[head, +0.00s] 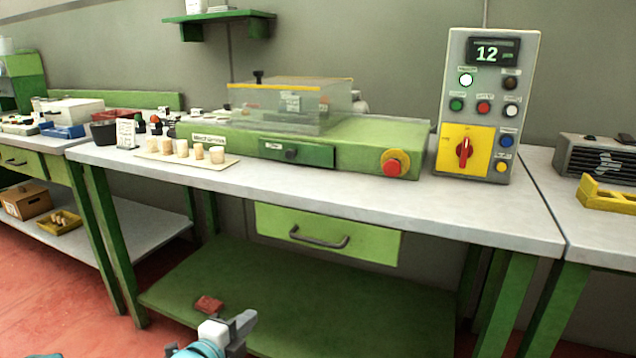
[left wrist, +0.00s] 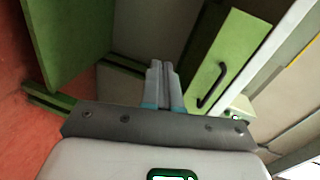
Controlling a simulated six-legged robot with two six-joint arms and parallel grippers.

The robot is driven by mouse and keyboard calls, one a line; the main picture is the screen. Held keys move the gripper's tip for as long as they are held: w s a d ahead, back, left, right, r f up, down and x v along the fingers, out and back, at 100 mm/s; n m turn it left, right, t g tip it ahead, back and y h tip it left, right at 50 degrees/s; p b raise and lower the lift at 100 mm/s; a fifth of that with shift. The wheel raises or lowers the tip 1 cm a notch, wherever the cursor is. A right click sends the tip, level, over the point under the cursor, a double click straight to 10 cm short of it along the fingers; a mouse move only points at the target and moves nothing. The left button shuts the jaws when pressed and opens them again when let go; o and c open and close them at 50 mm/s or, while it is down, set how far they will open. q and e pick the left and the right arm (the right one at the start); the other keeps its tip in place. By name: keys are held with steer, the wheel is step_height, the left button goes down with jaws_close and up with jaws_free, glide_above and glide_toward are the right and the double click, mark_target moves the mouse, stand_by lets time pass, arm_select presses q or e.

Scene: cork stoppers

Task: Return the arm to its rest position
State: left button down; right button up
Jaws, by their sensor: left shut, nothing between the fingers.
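My left gripper (head: 243,322) is low at the bottom of the head view, in front of the bench and below the height of its top. It is shut and empty; its two fingers lie together in the left wrist view (left wrist: 165,85). It touches nothing that I can see. My right gripper does not show.
The bench top (head: 330,192) carries cork stoppers on a board (head: 232,160), a green machine (head: 350,150) with a clear cover, and a control box (head: 485,105) reading 12. Below are a drawer (head: 280,222) and a green shelf (head: 330,300). A red object (head: 209,304) lies low down.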

arm_select(q)
steer(key=s+d+f+n+g, duration=0.1)
steer(key=s+f+n+g, duration=0.3)
steer(key=f, duration=0.5)
steer(key=s+d+f+n+g+y, duration=0.1)
steer(key=s+f+n, duration=0.1)
steer(key=s+f, duration=0.5)
steer(key=s+d+f+n+g, duration=0.1)
steer(key=s+f+n+g, duration=0.2)
steer(key=f, duration=0.7)
steer(key=s+d+f+n+g, duration=0.1)
steer(key=s+f+n+g, duration=0.2)
steer(key=s+n, duration=0.45)
steer(key=s+f+n+g, duration=0.3)
steer(key=s+n, duration=0.3)
steer(key=s, duration=0.2)
step_height(320, 180, up, 32)
steer(key=d+p, duration=0.1)
steer(key=p, duration=3.1)
steer(key=shift+s+y, duration=0.3)
steer(key=shift+s, duration=0.1)
steer(key=shift+f, duration=0.1)
